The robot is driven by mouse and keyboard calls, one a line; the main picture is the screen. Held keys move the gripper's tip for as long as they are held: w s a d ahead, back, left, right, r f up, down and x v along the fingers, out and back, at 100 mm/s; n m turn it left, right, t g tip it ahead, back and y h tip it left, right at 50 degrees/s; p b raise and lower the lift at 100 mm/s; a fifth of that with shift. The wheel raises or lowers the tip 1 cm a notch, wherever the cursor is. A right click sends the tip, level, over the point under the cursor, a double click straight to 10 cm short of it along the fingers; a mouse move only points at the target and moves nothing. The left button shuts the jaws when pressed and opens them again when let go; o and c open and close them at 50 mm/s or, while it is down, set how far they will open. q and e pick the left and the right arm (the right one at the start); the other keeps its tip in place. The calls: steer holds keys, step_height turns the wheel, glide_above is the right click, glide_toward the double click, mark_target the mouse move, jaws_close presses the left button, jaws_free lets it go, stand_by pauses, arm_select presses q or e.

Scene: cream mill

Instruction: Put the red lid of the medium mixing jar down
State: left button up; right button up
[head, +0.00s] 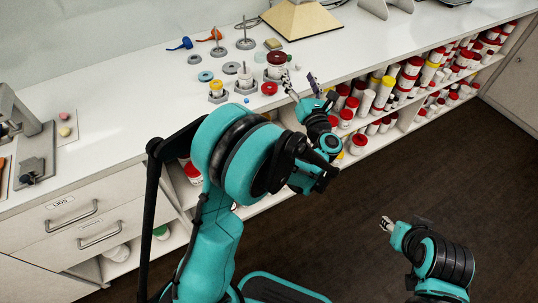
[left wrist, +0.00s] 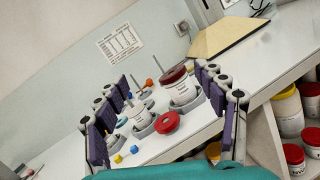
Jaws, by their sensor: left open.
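A red lid (head: 269,88) lies flat on the white counter; it also shows in the left wrist view (left wrist: 168,123). It is in front of a row of white jars standing in grey holders. The middle jar (head: 244,80) has no red lid on it. The jar on the right (head: 276,71) wears a dark red lid (head: 277,58). My left gripper (head: 300,83) is open and empty, just right of the red lid. In the left wrist view its fingers stand wide apart, with the jars and lid visible between them. My right gripper (head: 403,222) is open over the dark floor, away from the counter.
A small jar (head: 216,88), a blue disc (head: 205,76), stands with rods (head: 245,42) and small cubes share the counter. Shelves of red- and yellow-lidded containers (head: 346,116) are below the counter's front edge.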

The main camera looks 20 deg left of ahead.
arm_select(q)
steer(key=s+d+r+m+t+h, duration=0.1)
steer(key=d+r+m+t+h, duration=0.3)
steer(key=r+m+h, duration=0.6)
steer(key=s+d+f+m+g+h, duration=0.4)
steer(key=s+m, duration=0.4)
steer(key=m, duration=1)
steer(key=s+a+f+m+g+y, duration=0.1)
steer(key=s+a+f+m+g, duration=0.2)
steer(key=s+f, duration=0.5)
steer(key=s+a+f+m+g+y, duration=0.1)
steer(key=s+a+f+m+g, duration=0.3)
steer(key=s, duration=1)
step_height(320, 180, down, 4)
steer(key=m+g, duration=0.2)
steer(key=m, duration=0.2)
steer(key=shift+a+f, duration=0.15)
steer(key=shift+s, duration=0.1)
